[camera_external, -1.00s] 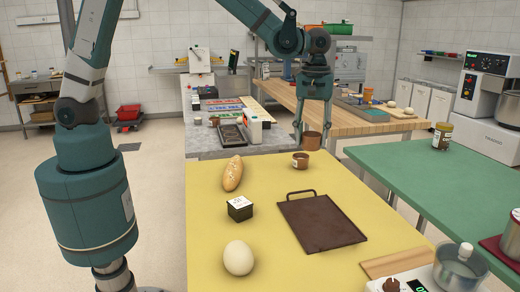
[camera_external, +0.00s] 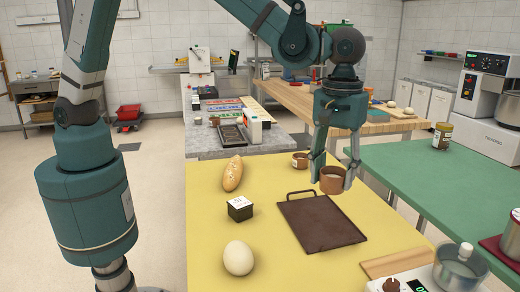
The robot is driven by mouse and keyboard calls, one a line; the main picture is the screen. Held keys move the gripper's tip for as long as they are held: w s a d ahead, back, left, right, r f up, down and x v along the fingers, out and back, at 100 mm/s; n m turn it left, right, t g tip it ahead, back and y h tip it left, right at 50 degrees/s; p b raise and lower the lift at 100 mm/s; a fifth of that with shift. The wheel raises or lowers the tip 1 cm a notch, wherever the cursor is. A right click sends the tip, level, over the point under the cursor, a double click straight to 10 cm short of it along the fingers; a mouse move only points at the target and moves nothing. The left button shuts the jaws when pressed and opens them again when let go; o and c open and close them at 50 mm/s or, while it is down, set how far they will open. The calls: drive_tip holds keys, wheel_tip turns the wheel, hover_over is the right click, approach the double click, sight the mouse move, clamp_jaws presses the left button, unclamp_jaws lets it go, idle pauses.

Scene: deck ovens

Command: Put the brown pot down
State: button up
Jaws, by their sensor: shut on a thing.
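The brown pot (camera_external: 332,181) is a small round brown cup with a pale inside. My gripper (camera_external: 333,178) is shut on it, with a finger on each side. It holds the pot over the far right part of the dark brown tray (camera_external: 322,227), near the tray's right edge. I cannot tell how high the pot is above the tray or table. A second small brown pot (camera_external: 300,160) with a label stands on the yellow table (camera_external: 210,250), behind the tray and left of my gripper.
On the yellow table are a bread loaf (camera_external: 232,174), a black box (camera_external: 240,208) and a pale dough ball (camera_external: 238,258). The green table (camera_external: 440,183) is to the right.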

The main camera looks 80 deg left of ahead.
drive_tip(key=s+d+m, duration=0.1)
drive_tip(key=s+d, duration=0.3)
drive_tip(key=d, duration=0.4)
drive_tip(key=s+d+m, duration=0.1)
drive_tip(key=s+d, duration=0.4)
drive_tip(key=d, duration=0.3)
drive_tip(key=shift+w+f, duration=0.15)
drive_tip(key=shift+f, duration=2.45)
drive_tip(key=shift+f, duration=3.15)
drive_tip(key=shift+f+b, duration=0.3)
drive_tip(key=shift+f, duration=1.55)
drive_tip(key=shift+f, duration=0.1)
